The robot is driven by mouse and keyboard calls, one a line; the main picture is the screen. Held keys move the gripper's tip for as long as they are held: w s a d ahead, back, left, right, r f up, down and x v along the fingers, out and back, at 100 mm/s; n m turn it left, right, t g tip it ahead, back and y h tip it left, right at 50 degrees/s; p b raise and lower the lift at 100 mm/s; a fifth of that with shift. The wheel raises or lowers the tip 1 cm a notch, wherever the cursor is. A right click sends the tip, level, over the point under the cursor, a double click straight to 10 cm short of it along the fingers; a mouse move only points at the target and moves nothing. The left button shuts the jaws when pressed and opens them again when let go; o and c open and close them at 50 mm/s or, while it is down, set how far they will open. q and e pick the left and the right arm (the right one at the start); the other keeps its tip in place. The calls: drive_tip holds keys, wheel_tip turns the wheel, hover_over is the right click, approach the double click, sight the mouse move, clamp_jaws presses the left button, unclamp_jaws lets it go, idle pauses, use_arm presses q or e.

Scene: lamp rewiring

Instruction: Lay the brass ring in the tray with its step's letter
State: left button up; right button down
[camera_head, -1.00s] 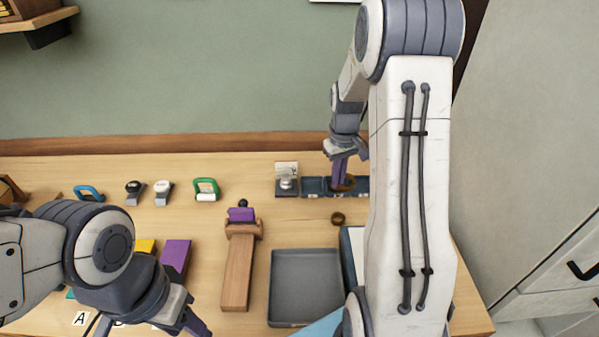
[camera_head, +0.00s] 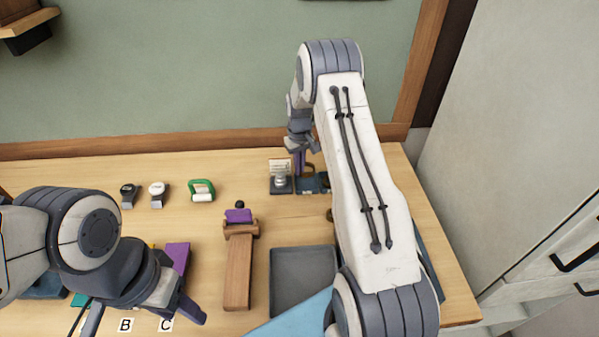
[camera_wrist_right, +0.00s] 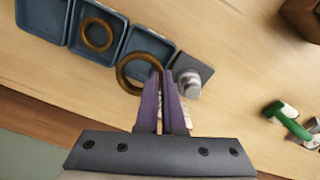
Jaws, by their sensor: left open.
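My right gripper (camera_wrist_right: 160,82) has its purple fingers nearly together, with a brass ring (camera_wrist_right: 125,67) at their tips. The ring's edge passes between the tips, and the ring overlaps the blue tray (camera_wrist_right: 165,42) nearest the small grey block. I cannot tell whether the ring touches that tray. A second brass ring (camera_wrist_right: 84,44) lies in the neighbouring tray (camera_wrist_right: 110,17). In the head view, my right gripper (camera_head: 300,172) is at the back of the bench. My left gripper (camera_head: 190,305) is open and empty at the front left. No tray letters are readable.
A grey block (camera_head: 281,186) with a white card stands left of the trays. A green-handled item (camera_head: 202,188) stands further left. A wooden stand (camera_head: 238,270) and a large grey tray (camera_head: 300,285) occupy the middle. Letter cards B (camera_head: 125,325) and C (camera_head: 166,325) lie at the front.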

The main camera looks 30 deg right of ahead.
wheel_tip(320, 180, down, 3)
drive_tip(key=shift+f+p, duration=0.1)
drive_tip(key=shift+p, duration=0.5)
drive_tip(key=shift+f, duration=0.1)
drive_tip(key=shift+s+f+b, duration=0.1)
drive_tip(key=shift+f+b, duration=0.5)
drive_tip(key=c, duration=1)
unclamp_jaws()
drive_tip(key=shift+c, duration=0.2)
drive_tip(key=shift+r, duration=0.1)
